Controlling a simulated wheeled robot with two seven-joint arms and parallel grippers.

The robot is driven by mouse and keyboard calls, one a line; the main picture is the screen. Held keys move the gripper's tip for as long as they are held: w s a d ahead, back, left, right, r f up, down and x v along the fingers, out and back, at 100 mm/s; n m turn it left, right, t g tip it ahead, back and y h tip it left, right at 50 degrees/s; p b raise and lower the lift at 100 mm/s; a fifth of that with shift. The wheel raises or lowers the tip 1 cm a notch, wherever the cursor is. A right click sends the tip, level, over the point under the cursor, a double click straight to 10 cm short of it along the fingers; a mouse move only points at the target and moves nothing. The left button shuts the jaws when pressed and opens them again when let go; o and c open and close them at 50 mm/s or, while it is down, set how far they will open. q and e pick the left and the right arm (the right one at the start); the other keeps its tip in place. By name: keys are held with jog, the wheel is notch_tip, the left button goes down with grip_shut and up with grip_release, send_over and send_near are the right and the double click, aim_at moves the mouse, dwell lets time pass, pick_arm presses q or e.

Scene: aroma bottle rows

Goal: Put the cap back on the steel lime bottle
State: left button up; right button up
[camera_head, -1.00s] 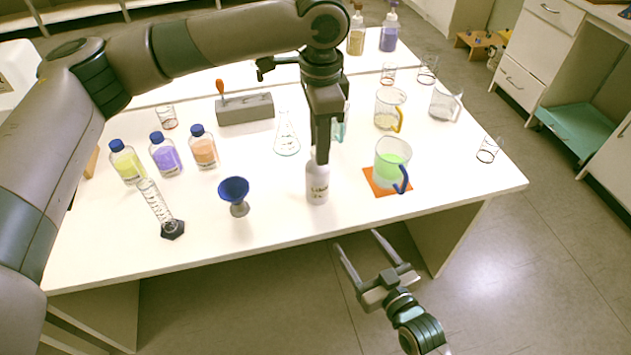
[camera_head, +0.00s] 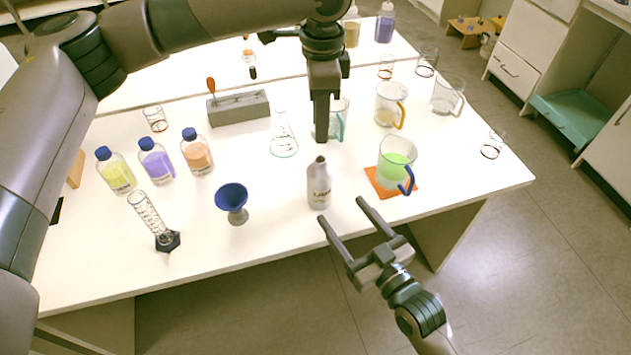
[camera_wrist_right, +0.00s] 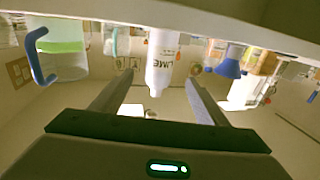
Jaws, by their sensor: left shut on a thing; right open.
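The steel lime bottle (camera_head: 319,188) stands upright near the table's front edge, with a narrow dark top. It also shows upside down in the right wrist view (camera_wrist_right: 161,65). My left gripper (camera_head: 322,138) points down, just above the bottle's top and apart from it. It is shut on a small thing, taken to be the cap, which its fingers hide. My right gripper (camera_head: 341,209) is open and empty at the front edge, its fingers pointing towards the bottle. In the wrist view the bottle appears between its fingertips, not gripped.
A blue funnel (camera_head: 232,199) stands left of the bottle. A beaker of green liquid (camera_head: 395,165) on an orange mat (camera_head: 374,184) stands to its right. A conical flask (camera_head: 284,140) is behind. Blue-capped bottles (camera_head: 157,165) and a tilted cylinder (camera_head: 149,216) are at left.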

pick_arm(q)
jog(key=shift+s+d+r, duration=0.15)
jog(key=shift+s, duration=0.1)
jog(key=shift+w, duration=0.1)
pick_arm(e)
jog(key=shift+w+a, duration=0.15)
jog(key=shift+w, duration=0.1)
jog(key=x, duration=1.1)
jog(key=shift+w+r, duration=0.1)
jog(key=shift+r, duration=0.05)
jog(key=c, duration=1.6)
pick_arm(q)
send_over(321, 159)
jog(key=shift+f, duration=2.55)
jog(key=shift+f, duration=0.15)
jog(key=shift+f, duration=0.75)
